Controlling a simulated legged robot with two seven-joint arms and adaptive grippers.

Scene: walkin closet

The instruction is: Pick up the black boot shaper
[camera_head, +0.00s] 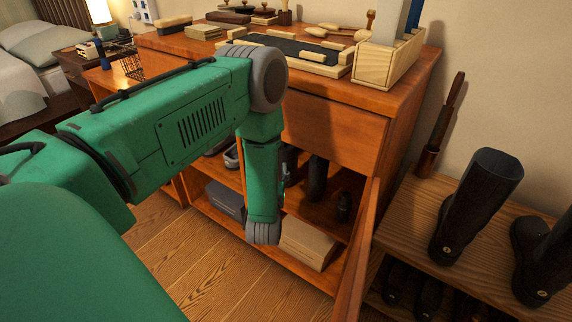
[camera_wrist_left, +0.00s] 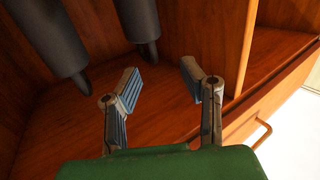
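Dark upright cylindrical pieces stand inside the open cabinet; the taller one (camera_head: 317,178) looks like a black boot shaper. A shorter dark piece (camera_head: 343,207) stands to its right. In the left wrist view, two dark cylinders show at the top: one at the upper left (camera_wrist_left: 48,38) and one nearer the middle (camera_wrist_left: 139,20). My left gripper (camera_wrist_left: 161,68) is open and empty, its fingers spread below the middle cylinder and apart from it. My right gripper is not in view.
The open cabinet door (camera_head: 358,250) stands right of the compartment. A beige box (camera_head: 309,243) and a grey box (camera_head: 226,199) lie on the low shelf. Black boots (camera_head: 478,205) stand on a wooden rack at the right. The cabinet top (camera_head: 330,88) holds trays and brushes.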

